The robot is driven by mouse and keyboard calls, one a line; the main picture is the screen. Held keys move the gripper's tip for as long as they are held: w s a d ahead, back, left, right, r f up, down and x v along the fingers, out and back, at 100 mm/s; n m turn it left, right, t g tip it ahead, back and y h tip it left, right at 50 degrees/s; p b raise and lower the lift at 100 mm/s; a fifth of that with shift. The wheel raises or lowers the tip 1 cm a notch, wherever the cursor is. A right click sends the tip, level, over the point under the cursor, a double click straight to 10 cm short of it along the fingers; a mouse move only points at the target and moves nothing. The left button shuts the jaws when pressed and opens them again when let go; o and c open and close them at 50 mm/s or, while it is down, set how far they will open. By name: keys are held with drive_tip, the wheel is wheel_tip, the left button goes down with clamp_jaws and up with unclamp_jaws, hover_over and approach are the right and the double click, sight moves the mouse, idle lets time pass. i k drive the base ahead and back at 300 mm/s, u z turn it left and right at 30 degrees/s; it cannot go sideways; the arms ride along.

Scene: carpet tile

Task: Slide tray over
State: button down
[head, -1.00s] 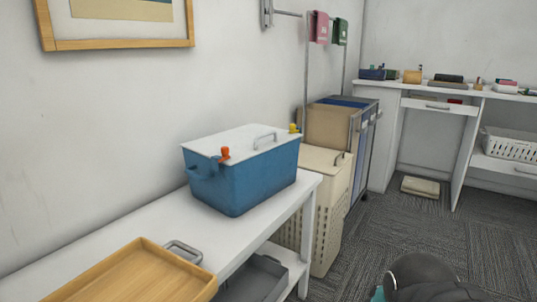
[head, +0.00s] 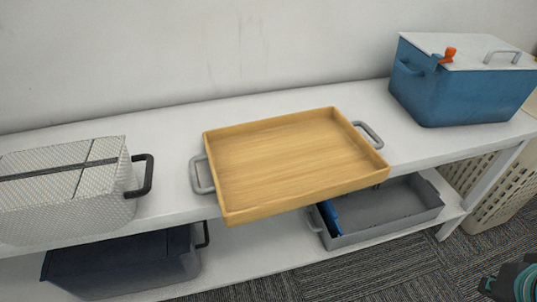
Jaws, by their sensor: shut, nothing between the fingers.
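The tray (head: 292,160) is a shallow tan wooden tray with a grey handle at each end. It lies empty on the white bench top in the middle of the head view. Its near edge sits over the bench's front edge, with the near left corner jutting past it. Its left handle (head: 202,175) and right handle (head: 369,134) are both clear of other things. My gripper's fingers do not show; only a dark and teal part of my arm is at the bottom right corner, well apart from the tray.
A white woven basket (head: 65,190) with a black handle stands left of the tray. A blue bin with a white lid (head: 460,90) stands to the right. Bare bench top (head: 170,125) lies between them. A grey bin (head: 385,215) and a dark bin (head: 120,265) sit on the lower shelf.

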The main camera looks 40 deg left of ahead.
sight(261, 169)
drive_tip(key=u, duration=1.6)
